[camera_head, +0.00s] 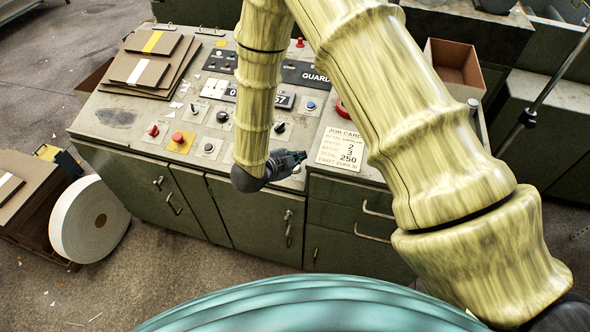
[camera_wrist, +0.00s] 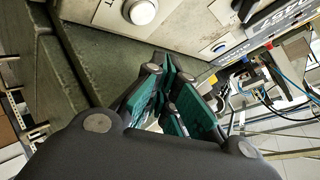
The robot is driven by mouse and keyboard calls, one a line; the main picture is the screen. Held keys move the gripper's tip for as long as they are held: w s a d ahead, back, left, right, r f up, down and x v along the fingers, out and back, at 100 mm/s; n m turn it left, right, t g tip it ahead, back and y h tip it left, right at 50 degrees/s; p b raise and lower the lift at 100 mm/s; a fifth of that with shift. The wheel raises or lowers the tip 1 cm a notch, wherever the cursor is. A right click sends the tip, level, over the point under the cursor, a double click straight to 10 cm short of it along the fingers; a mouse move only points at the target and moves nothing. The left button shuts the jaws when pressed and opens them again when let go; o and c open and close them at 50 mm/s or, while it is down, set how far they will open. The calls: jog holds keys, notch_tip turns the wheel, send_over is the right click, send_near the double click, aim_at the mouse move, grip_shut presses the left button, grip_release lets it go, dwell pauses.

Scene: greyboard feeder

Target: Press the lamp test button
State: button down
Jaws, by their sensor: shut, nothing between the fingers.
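In the wrist view, a white round button (camera_wrist: 140,11) in a metal ring sits on a pale plate at the top edge. Its label is mostly cut off, with only a "T" showing, so I cannot read whether it says lamp test. My gripper (camera_wrist: 172,72) is shut and empty, with teal finger pads, apart from the white button. In the head view, my gripper (camera_head: 303,156) is over the front edge of the control desk (camera_head: 135,150), pointing right. It partly hides a pale plate there, and the button on it is not clear.
A blue button (camera_head: 311,105), a red button (camera_head: 177,137) on yellow and several knobs are on the desk. A job card (camera_head: 341,148) lies right of my gripper. Greyboard sheets (camera_head: 165,82) are at the back left. An open box (camera_head: 455,66) stands at the back right.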

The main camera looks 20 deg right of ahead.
jog(key=shift+w+d+f+b, duration=0.2)
jog(key=shift+f+b, duration=0.25)
jog(key=shift+f, duration=0.4)
jog(key=shift+w+d+f+b, duration=0.15)
jog(key=shift+f+b, duration=0.25)
jog(key=shift+f, duration=0.45)
jog(key=shift+f, duration=0.2)
jog(key=shift+w+f+b, duration=0.1)
jog(key=shift+f+b, duration=0.1)
jog(key=shift+b, duration=0.1)
jog(key=shift+w+f+b, duration=0.1)
jog(key=shift+f+b, duration=0.2)
jog(key=shift+f, duration=0.15)
dwell(0.8)
jog(key=shift+r, duration=0.1)
dwell(0.4)
jog(key=shift+s+a+r+p, duration=0.1)
jog(key=shift+s+r+p, duration=0.1)
jog(key=shift+r+p, duration=0.5)
jog(key=shift+r, duration=0.1)
